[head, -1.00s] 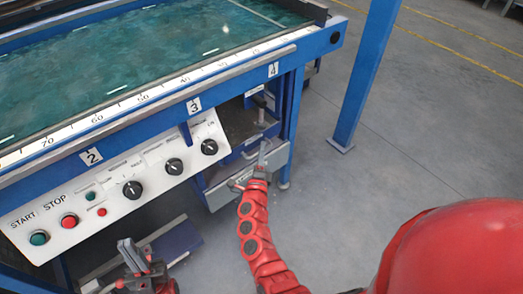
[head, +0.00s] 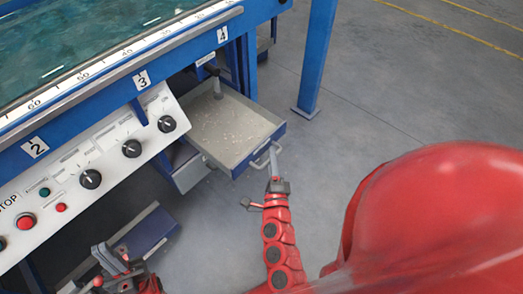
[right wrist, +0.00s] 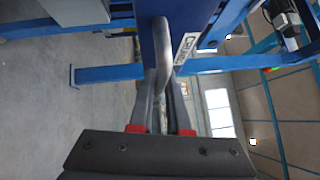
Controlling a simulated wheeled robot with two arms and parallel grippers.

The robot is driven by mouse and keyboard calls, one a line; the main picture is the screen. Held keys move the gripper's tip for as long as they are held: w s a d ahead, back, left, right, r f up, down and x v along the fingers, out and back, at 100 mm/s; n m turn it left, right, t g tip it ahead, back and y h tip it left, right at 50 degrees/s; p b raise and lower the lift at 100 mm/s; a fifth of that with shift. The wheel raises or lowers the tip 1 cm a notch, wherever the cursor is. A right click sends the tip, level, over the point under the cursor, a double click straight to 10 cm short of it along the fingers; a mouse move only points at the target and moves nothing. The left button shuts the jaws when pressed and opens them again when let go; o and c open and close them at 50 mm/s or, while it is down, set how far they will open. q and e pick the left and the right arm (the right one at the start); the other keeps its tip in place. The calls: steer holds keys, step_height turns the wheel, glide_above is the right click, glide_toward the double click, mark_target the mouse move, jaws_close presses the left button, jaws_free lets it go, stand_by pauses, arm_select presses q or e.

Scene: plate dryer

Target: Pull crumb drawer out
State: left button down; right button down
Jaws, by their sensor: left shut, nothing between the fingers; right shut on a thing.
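The crumb drawer (head: 225,125) is a grey tray with a blue front, sticking out from under the machine with pale crumbs on its floor. Its metal bar handle (head: 262,158) is on the blue front. My right gripper (head: 274,165) is shut on the handle. In the right wrist view the fingers of my right gripper (right wrist: 161,112) close around the handle (right wrist: 162,50), beside the blue front with its white label (right wrist: 186,48). My left gripper (head: 108,255) is shut and empty at the lower left, away from the drawer.
The control panel (head: 95,170) with knobs and buttons lies left of the drawer. A grey box (head: 188,170) is below it. A black-knobbed lever (head: 213,78) stands at the drawer's back. A blue post (head: 316,60) stands to the right; the floor between is clear.

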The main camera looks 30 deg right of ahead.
steer(key=shift+s, duration=0.25)
steer(key=c, duration=0.9)
jaws_free()
